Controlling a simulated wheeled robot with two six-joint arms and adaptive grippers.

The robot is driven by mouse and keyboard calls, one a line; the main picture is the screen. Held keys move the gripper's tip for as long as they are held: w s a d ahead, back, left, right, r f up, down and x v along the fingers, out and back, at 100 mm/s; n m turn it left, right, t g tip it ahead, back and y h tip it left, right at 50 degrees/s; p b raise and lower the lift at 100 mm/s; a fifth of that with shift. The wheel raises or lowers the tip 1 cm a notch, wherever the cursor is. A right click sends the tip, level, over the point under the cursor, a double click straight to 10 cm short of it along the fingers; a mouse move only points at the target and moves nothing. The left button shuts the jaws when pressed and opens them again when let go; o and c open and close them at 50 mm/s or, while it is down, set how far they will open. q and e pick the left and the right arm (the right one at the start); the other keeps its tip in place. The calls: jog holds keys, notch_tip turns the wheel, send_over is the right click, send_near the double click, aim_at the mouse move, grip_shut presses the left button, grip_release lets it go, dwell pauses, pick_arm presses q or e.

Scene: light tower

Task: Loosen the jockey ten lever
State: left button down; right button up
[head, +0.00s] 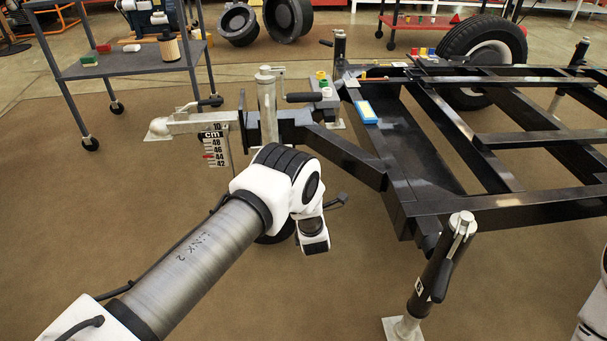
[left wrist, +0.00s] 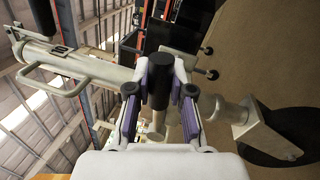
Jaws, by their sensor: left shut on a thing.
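In the left wrist view my left gripper (left wrist: 160,92) is shut on the dark, cylindrical grip of the lever (left wrist: 159,82), with a purple-lined finger on each side. The pale jockey tube (left wrist: 90,68) runs behind it, with the fork (left wrist: 265,130) and dark wheel (left wrist: 300,130) at the right. In the head view the jockey tube (head: 267,105) stands upright at the trailer's front, with a crank and black crank grip (head: 303,97) near its top. There my left arm's wrist hides the gripper's fingers and the lever. My right gripper is not in view.
The black trailer frame (head: 415,160) fills the right side. A coupling (head: 175,125) with a centimetre scale (head: 214,148) is at the front. A corner stand (head: 440,265) rises nearer me. A grey cart (head: 130,62) stands at the back left. The brown floor mat at left is clear.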

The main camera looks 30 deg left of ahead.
pick_arm(q)
jog(key=c, duration=1)
grip_release()
jog(key=v, duration=1.2)
jog(key=shift+r, duration=0.1)
